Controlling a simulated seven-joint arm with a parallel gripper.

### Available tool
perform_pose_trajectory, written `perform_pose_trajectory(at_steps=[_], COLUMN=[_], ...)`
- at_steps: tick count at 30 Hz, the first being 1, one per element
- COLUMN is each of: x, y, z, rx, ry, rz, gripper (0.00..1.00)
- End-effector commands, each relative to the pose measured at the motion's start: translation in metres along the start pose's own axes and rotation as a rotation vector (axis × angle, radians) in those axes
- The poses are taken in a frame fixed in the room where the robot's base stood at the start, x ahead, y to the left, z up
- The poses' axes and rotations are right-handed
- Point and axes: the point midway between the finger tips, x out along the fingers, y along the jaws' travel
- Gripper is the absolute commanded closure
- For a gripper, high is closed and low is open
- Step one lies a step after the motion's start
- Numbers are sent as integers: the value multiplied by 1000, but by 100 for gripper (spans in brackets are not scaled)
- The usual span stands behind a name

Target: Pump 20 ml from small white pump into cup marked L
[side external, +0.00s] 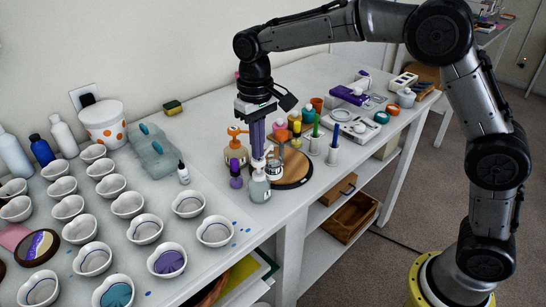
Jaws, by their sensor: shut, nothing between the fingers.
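My gripper (257,150) points straight down with its purple fingers shut and nothing between them. Its tips are right over the white head of a small pale grey pump bottle (260,187) near the table's front edge. They look close to the head or touching it; I cannot tell which. Several white cups (145,229) stand in rows on the left part of the table. One near the front holds purple resin (168,262) and another holds teal (116,295). No letter L is readable on any cup, so I cannot tell which is marked.
A purple-topped bottle (235,174) and an orange-pump bottle (236,151) stand close left of the small pump. A round wooden board (296,171) with several bottles is at its right.

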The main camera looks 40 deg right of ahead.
Motion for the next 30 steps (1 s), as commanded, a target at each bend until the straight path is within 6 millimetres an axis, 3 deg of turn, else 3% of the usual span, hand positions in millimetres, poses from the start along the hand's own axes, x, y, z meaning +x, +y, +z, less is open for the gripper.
perform_pose_trajectory(at_steps=[14,30], x=[-3,-56], y=[0,0], z=[0,0], rx=[0,0], ry=[3,3], rz=[-1,-1], gripper=[100,100])
